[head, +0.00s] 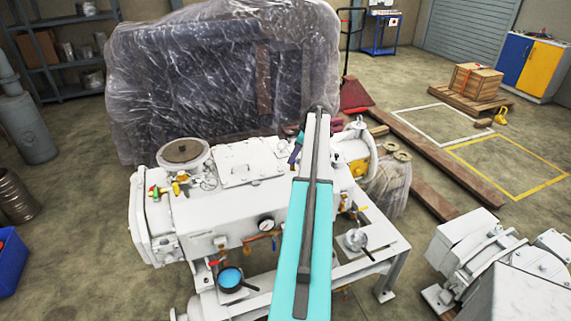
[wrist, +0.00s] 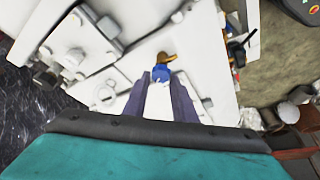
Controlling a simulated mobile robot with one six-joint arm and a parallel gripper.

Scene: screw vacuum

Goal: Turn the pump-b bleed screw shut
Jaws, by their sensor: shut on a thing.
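My gripper (wrist: 163,84) shows in the wrist view with its two dark purple fingers pointing at the white machine. Its fingertips are shut at a small blue fitting (wrist: 162,72) with a brass-coloured lever-like end. I cannot read a label that marks it as the pump-b bleed screw. In the head view, my gripper (head: 296,148) is mostly behind my teal arm, over the right part of the white pump unit (head: 232,206). The fitting between the fingers is hidden there.
A plastic-wrapped block (head: 220,70) stands close behind. Another white machine (head: 500,265) is at the lower right. Floor between is open.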

